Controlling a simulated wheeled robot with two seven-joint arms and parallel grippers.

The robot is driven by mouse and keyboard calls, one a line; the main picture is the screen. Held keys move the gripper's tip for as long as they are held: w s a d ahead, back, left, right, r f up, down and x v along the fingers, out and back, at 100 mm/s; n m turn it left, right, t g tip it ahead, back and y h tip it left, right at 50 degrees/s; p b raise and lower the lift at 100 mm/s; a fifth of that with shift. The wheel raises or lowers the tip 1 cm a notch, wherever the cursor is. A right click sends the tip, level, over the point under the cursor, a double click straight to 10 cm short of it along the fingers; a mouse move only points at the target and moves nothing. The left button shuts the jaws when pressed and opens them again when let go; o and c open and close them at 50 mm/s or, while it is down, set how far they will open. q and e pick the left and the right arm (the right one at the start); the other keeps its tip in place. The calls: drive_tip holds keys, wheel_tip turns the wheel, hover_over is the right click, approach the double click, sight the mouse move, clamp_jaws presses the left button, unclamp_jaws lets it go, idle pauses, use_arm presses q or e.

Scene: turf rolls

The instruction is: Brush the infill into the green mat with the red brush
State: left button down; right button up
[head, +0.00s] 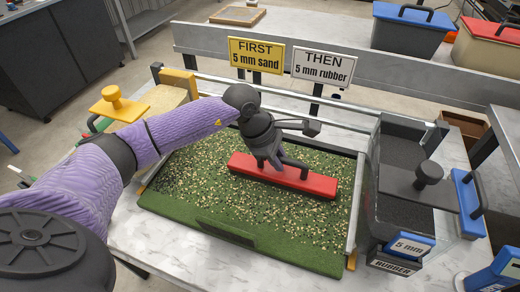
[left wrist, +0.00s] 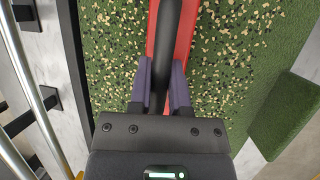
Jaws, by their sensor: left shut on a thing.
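The green mat (head: 300,250) lies on the table and is strewn with light and dark infill grains. In the left wrist view the mat (left wrist: 115,20) fills the middle, with grains on both sides of the brush. The long red brush (head: 318,182) lies across the upper middle of the mat, at or just above its surface. My left gripper (head: 277,163) is shut on the black handle of the brush. In the left wrist view its two fingers (left wrist: 162,85) clasp the handle, over the red block (left wrist: 153,40). My right gripper does not show.
A clear bin of dark rubber (head: 405,212) with a black-knobbed lid stands right of the mat. A yellow-knobbed container (head: 118,104) stands at left. Metal rails border the mat. Yellow (head: 256,55) and white (head: 323,66) signs stand behind.

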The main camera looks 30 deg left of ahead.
use_arm(q)
drive_tip(key=shift+w+d, duration=0.15)
drive_tip(key=shift+d, duration=0.85)
drive_tip(key=shift+a+f, duration=0.1)
drive_tip(key=shift+a, duration=0.25)
drive_tip(key=shift+s+a, duration=0.25)
drive_tip(key=shift+a, duration=1.05)
drive_tip(key=shift+d, duration=0.4)
drive_tip(key=shift+w+d, duration=0.15)
drive_tip(key=shift+d, duration=0.5)
drive_tip(key=shift+w+d, duration=0.15)
drive_tip(key=shift+d, duration=0.45)
drive_tip(key=shift+a, duration=0.15)
drive_tip(key=w+a+b, duration=0.1)
drive_tip(key=a+b, duration=0.2)
drive_tip(key=a, duration=0.2)
drive_tip(key=w+a+b, duration=0.1)
drive_tip(key=a+b, duration=0.2)
drive_tip(key=a, duration=0.2)
drive_tip(key=w+a+b, duration=0.1)
drive_tip(key=a+b, duration=0.2)
drive_tip(key=a, duration=0.3)
drive_tip(key=shift+w+f, duration=0.15)
drive_tip(key=shift+w, duration=0.1)
drive_tip(key=shift+a, duration=0.45)
drive_tip(key=shift+r, duration=0.2)
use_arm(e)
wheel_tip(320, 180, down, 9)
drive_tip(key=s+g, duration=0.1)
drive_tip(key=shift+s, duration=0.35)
